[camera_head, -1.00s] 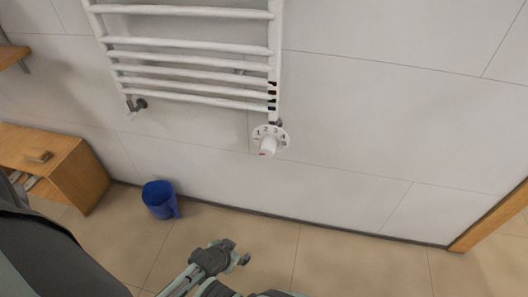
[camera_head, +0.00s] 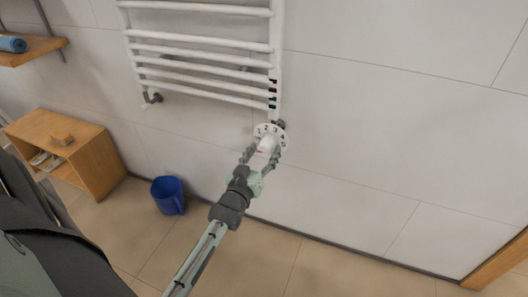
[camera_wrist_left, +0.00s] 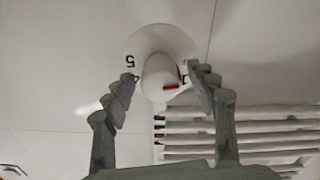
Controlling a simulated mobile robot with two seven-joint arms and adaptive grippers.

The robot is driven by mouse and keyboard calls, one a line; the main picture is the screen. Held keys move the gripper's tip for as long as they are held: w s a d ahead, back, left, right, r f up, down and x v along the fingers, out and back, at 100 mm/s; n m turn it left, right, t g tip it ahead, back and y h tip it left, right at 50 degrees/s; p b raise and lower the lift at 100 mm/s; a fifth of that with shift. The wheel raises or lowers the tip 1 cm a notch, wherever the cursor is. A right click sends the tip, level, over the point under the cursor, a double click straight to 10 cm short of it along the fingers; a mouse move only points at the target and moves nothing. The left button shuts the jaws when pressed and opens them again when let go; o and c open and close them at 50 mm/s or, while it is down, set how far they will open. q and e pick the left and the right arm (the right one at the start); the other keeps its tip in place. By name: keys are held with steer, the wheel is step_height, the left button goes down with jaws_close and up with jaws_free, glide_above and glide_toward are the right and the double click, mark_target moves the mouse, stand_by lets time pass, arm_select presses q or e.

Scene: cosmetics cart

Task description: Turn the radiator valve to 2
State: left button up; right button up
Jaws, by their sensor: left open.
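The white radiator valve knob (camera_head: 267,143) sits on a round white dial plate with black numbers, below the radiator's right end. In the left wrist view the knob (camera_wrist_left: 158,76) is centred, with a red mark on its right side. A 5 shows left of it on the plate; a digit by the red mark is partly hidden by the right finger. My left gripper (camera_head: 262,154) is open, its fingers on either side of the knob. Whether they touch it I cannot tell. My right gripper is not in view.
The white towel radiator (camera_head: 205,60) hangs on the tiled wall above the valve. A blue bin (camera_head: 168,194) and a wooden cabinet (camera_head: 97,165) stand on the floor to the left. A wooden shelf (camera_head: 30,50) is at upper left.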

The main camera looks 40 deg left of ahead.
arm_select(q)
steer(key=shift+w, duration=0.2)
steer(key=shift+c, duration=0.3)
steer(key=c, duration=1.1)
